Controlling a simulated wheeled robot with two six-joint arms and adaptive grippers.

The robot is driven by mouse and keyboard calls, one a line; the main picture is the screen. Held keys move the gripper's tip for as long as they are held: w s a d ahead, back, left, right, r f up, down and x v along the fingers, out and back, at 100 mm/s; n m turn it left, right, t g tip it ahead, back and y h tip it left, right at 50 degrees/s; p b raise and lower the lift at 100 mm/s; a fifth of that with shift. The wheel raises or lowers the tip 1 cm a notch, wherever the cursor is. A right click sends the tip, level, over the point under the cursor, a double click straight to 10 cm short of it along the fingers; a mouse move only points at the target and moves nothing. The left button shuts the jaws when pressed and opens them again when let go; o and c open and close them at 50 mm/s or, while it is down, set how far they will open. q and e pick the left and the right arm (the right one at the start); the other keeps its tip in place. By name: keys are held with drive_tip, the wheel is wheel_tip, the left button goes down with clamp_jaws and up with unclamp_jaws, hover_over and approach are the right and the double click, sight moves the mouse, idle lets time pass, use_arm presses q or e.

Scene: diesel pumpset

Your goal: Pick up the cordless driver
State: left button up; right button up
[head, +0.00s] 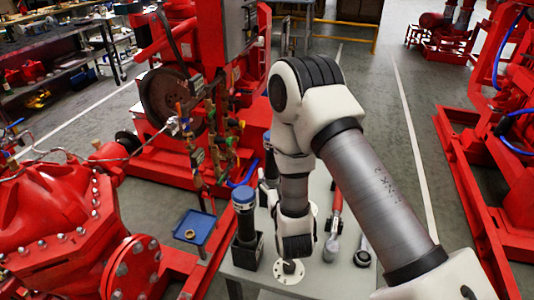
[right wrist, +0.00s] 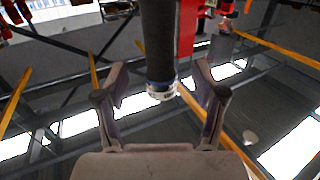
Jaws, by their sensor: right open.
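A black upright tool with a blue top (head: 244,222), which looks like the cordless driver, stands in a square black base on the grey table. My right arm reaches down over the table just right of it; its dark lower end (head: 294,240) hides much of the gripper. In the right wrist view my right gripper (right wrist: 161,80) is open, its two fingers spread apart. A dark cylinder with a blue and whitish end (right wrist: 160,55) shows between them; I cannot tell whether it is the driver or how near it is. My left gripper is not in view.
A round pale flange (head: 288,271) lies on the table below my wrist. A red-handled tool (head: 335,212) and a ring-ended tool (head: 363,250) lie to its right. A blue tray (head: 194,228) and red pump housings (head: 70,225) stand left. Open floor is beyond at right.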

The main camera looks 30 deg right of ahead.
drive_tip(key=p+x, duration=0.1)
drive_tip(key=x, duration=0.2)
drive_tip(key=r+p+x, duration=0.1)
drive_tip(key=p+x, duration=0.1)
drive_tip(key=x, duration=0.2)
drive_tip(key=shift+w+d+r, duration=0.25)
drive_tip(key=shift+s+a+r, duration=0.1)
drive_tip(key=shift+s+a, duration=0.05)
drive_tip(key=shift+s+r, duration=0.1)
drive_tip(key=shift+s, duration=0.05)
drive_tip(key=shift+c, duration=1.3)
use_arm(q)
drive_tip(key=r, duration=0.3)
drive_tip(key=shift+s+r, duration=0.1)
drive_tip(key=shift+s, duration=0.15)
use_arm(e)
clamp_jaws()
